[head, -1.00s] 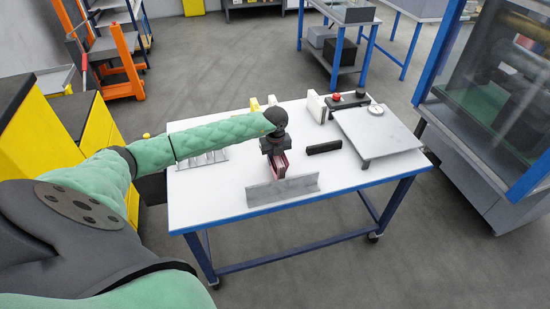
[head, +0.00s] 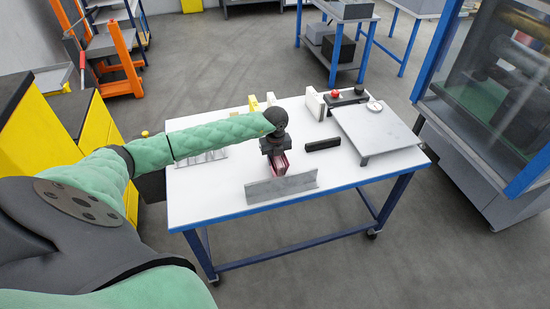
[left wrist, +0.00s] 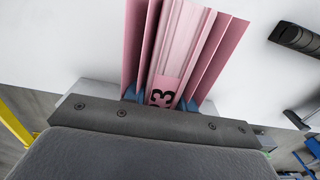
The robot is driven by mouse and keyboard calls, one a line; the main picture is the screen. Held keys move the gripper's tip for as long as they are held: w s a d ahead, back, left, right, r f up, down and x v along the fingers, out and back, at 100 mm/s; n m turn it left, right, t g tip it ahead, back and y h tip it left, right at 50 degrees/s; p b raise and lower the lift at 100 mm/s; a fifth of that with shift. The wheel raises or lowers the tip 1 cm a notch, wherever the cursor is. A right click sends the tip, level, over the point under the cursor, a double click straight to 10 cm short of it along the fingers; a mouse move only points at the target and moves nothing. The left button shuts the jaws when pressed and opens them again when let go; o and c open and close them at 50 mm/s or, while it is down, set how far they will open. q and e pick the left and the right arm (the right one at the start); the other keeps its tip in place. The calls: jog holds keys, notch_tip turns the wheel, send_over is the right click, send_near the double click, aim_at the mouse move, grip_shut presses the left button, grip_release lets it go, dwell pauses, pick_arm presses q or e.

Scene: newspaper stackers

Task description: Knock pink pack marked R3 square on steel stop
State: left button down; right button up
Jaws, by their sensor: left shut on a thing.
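The pink pack (head: 283,163) stands on the white table just behind the steel stop (head: 282,187), a low grey upright plate near the front edge. My left gripper (head: 276,148) is above the pack and shut on it. I cannot tell whether the pack touches the stop. My right gripper is out of view.
A black bar (head: 323,145) lies right of the pack. A grey platform (head: 375,135) with a round dial stands at the table's right. A black box with a red button (head: 334,94) and upright white and yellow pieces stand at the back. The table's front right is clear.

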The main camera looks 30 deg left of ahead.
pick_arm(q)
jog(key=shift+s+d+f, duration=0.1)
jog(key=shift+s+d, duration=0.05)
jog(key=shift+d, duration=0.1)
dwell(1.2)
jog(key=shift+a+b, duration=0.15)
jog(key=shift+b, duration=0.2)
jog(key=shift+w+a+b, duration=0.85)
jog(key=shift+w+a, duration=0.3)
jog(key=shift+a, duration=0.1)
jog(key=shift+r, duration=0.3)
jog(key=shift+r+p, duration=1)
jog(key=shift+r, duration=1.85)
